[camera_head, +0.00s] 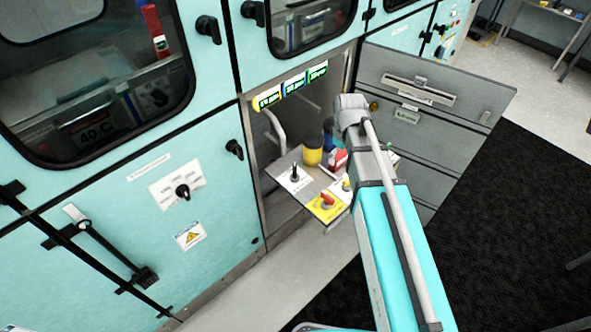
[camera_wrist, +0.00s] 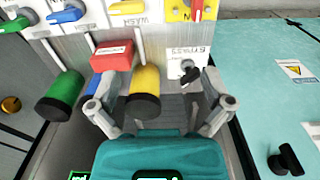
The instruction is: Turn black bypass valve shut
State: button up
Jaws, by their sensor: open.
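The black valve (camera_wrist: 190,72) is a small dark handle on a white plate with upside-down lettering in the wrist view. Its handle lies slanted across the plate. In the head view a black valve (camera_head: 294,174) on a white plate stands at the left of the pulled-out panel. My gripper (camera_wrist: 156,88) is open and empty in the wrist view, its two fingers spread wide. The valve shows just inside the right finger, farther off, with no visible contact. In the head view my arm hides the gripper's fingers.
A yellow cylinder with a black end (camera_wrist: 144,92) shows between my fingers. A red block (camera_wrist: 104,55) and a green cylinder (camera_wrist: 62,95) are left of it. A red handle on a yellow plate (camera_head: 327,200) neighbours the black valve. An open grey door (camera_head: 435,85) stands right.

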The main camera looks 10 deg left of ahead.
aim_at(295, 168)
jog(key=w+a+n, duration=0.3)
jog(key=a+n, duration=0.6)
jog(key=a, duration=0.6)
jog(key=shift+w+f+n, duration=0.3)
jog(key=shift+f, duration=0.05)
jog(key=shift+f+b, duration=0.15)
jog(key=shift+b, duration=0.3)
notch_tip(295, 168, down, 14)
jog(key=b, duration=1.3)
jog(key=shift+r, duration=0.25)
jog(key=c, duration=1)
jog(key=shift+o, duration=0.2)
